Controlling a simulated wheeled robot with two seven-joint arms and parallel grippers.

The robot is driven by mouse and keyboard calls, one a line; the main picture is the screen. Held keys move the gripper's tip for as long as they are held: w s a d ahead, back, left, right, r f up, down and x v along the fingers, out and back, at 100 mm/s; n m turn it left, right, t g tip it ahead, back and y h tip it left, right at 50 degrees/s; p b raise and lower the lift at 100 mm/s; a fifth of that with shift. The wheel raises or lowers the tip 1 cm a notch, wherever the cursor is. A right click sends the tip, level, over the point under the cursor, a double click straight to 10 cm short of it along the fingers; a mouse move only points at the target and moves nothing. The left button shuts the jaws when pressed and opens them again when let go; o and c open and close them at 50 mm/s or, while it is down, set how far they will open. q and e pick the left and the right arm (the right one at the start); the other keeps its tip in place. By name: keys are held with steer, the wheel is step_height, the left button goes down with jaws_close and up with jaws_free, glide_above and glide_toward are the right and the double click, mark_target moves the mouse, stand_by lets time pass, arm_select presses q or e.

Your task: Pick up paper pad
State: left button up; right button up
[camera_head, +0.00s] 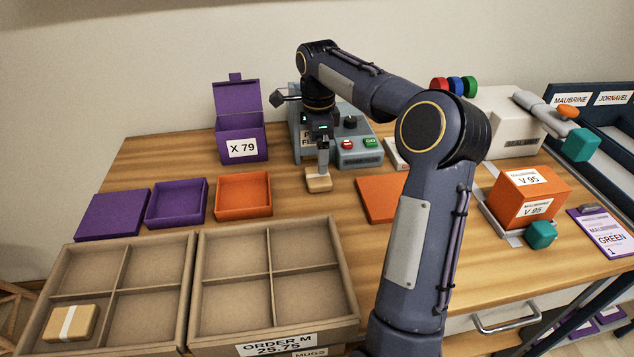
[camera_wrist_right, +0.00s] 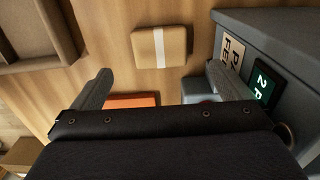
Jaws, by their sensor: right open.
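A tan paper pad (camera_head: 318,183) with a pale band lies on the wooden table in front of the grey press; it also shows in the right wrist view (camera_wrist_right: 147,48). My right gripper (camera_head: 322,160) points down just above and behind it. In the right wrist view my open fingers (camera_wrist_right: 158,70) stand wide apart, with the pad between their lines but beyond the tips, and nothing held. A second tan pad with a white band (camera_head: 68,322) lies in the front left compartment of the left divided tray. My left gripper is out of view.
The grey press (camera_head: 360,150) with red and green buttons stands close beside the gripper. An orange box base (camera_head: 243,196) is left of the pad, an orange lid (camera_head: 380,198) right. The divided tray marked ORDER M (camera_head: 348,275) lies in front; a purple box (camera_head: 240,130) stands behind.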

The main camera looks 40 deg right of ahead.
mark_target(318, 175)
step_height(318, 175, down, 7)
steer(key=shift+f+b, duration=0.1)
steer(key=shift+b, duration=0.55)
steer(key=c, duration=1.1)
steer(key=shift+o, duration=0.2)
